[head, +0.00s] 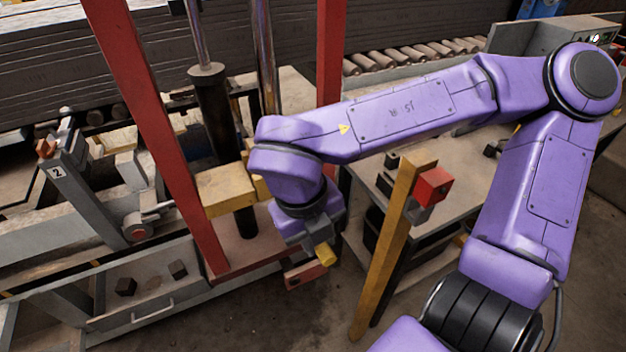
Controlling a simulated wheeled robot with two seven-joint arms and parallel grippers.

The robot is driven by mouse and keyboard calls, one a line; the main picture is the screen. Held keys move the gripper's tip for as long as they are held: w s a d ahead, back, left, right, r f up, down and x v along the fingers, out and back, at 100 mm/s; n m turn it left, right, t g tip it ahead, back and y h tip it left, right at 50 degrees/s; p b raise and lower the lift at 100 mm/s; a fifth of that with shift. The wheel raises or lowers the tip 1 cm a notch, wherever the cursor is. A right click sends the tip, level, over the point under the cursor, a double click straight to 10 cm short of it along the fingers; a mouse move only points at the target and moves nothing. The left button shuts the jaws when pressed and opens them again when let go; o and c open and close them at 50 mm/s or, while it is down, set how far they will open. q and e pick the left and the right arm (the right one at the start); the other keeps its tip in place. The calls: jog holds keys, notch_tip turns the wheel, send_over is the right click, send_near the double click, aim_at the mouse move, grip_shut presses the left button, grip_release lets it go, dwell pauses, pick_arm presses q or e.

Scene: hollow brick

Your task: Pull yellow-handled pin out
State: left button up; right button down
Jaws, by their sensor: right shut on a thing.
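My right arm reaches in from the right, and its gripper (312,246) points down beside the red-framed press. It is shut on the yellow handle of the pin (326,254), whose end shows at the fingertips. The rest of the pin is hidden by the gripper and wrist. My left gripper is not in view.
A yellow post (385,250) with a red box (433,186) stands close on the right, before a grey table (455,180). A drawer unit (150,295) is at lower left.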

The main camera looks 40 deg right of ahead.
jog(key=shift+s+a, duration=0.15)
jog(key=shift+s, duration=0.55)
jog(key=shift+s+a, duration=0.15)
jog(key=shift+s, duration=0.5)
